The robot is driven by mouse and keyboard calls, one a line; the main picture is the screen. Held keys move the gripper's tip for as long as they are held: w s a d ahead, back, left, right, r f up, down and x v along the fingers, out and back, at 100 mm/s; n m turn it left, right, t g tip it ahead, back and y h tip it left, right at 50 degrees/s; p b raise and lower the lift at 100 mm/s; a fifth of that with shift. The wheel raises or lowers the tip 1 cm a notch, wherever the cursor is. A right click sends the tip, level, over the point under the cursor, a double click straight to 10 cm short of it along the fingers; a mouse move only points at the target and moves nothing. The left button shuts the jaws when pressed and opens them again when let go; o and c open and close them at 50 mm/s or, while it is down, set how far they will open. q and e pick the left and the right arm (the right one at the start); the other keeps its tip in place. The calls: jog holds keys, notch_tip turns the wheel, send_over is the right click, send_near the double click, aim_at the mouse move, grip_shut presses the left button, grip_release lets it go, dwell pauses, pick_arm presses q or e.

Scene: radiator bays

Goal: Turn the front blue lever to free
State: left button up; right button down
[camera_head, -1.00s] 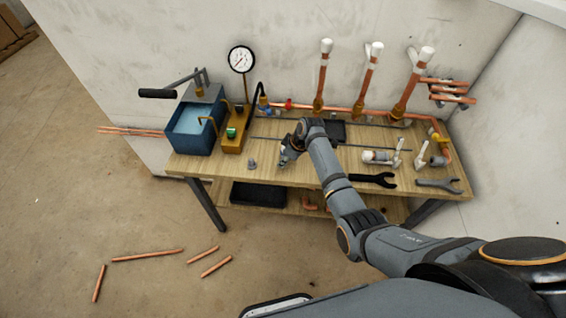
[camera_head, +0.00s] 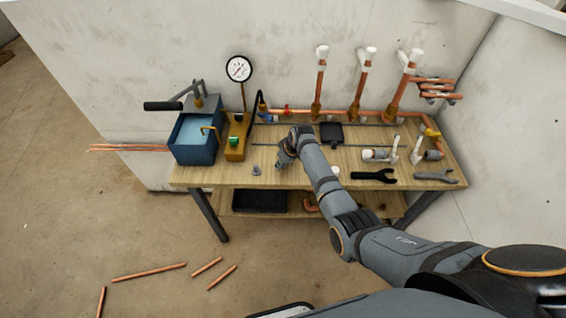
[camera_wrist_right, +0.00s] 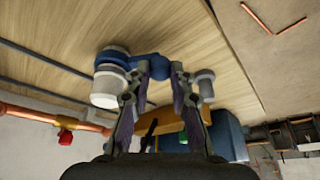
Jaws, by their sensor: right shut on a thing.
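In the right wrist view a blue lever (camera_wrist_right: 150,67) runs from a blue-collared fitting with a white end (camera_wrist_right: 107,88) in to between my right fingertips. My right gripper (camera_wrist_right: 161,75) is shut on the lever's end, with the fingers a little apart. In the head view my right gripper (camera_head: 283,162) is low over the middle front of the wooden bench (camera_head: 340,158), and the lever is hidden behind it. A smaller blue part (camera_head: 267,117) shows at the back near the pipe. My left gripper is in neither view.
A small grey piece (camera_head: 256,170) stands just left of my right gripper. Further left are a brass block with a green button (camera_head: 234,141) and a blue tank (camera_head: 195,150). A red valve (camera_head: 287,109) sits on the back pipe.

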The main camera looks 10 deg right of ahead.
jog(key=shift+w+a, duration=0.1)
dwell(0.3)
jog(key=c, duration=1.2)
grip_release()
jog(key=shift+r, duration=0.1)
jog(key=v, duration=1.2)
